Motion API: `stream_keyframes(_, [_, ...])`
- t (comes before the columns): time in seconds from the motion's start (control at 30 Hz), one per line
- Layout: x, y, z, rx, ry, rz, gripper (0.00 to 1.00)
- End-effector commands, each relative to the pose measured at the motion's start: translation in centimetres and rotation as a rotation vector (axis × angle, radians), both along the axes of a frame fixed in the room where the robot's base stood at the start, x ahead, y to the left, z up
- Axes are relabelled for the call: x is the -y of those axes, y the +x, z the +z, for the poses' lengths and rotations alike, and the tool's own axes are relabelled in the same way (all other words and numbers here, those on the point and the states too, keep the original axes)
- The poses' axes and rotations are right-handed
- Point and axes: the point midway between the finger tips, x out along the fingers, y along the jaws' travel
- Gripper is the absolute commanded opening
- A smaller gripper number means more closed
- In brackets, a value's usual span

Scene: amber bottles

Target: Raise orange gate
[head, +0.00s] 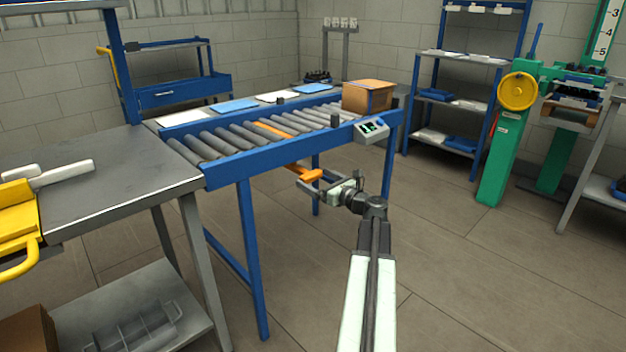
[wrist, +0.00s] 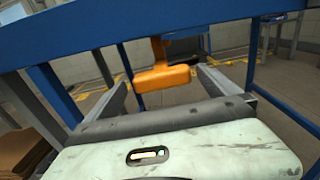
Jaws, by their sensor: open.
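An orange handle (head: 306,174) sticks out below the front blue rail of the roller conveyor (head: 240,165). In the wrist view the orange handle (wrist: 162,78) hangs under the blue rail. An orange bar (head: 272,130) lies among the grey rollers, level with them as far as I can tell. My gripper (head: 318,180) is open at the handle, below the rail. In the wrist view my gripper (wrist: 160,85) has one finger on each side of the handle, with gaps on both sides. Whether anything touches it is unclear.
A cardboard box (head: 368,96) sits at the conveyor's far right end. A control box (head: 371,130) is on the front rail. A grey workbench (head: 120,170) adjoins at left. Blue conveyor legs (head: 252,260) stand left of my arm.

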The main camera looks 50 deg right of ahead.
Motion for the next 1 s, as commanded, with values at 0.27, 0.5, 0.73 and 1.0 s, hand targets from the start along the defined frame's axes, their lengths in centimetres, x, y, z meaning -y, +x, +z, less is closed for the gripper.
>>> stream_keyframes(0.27, [0.4,1.8,0.0,0.0,-0.001,-0.005,1.0])
stream_keyframes(0.5, [0.4,1.8,0.0,0.0,-0.001,-0.005,0.81])
stream_keyframes(0.73, [0.5,1.7,0.0,0.0,-0.001,-0.006,0.17])
stream_keyframes(1.0, [0.5,1.7,2.0,0.0,-0.001,-0.006,0.09])
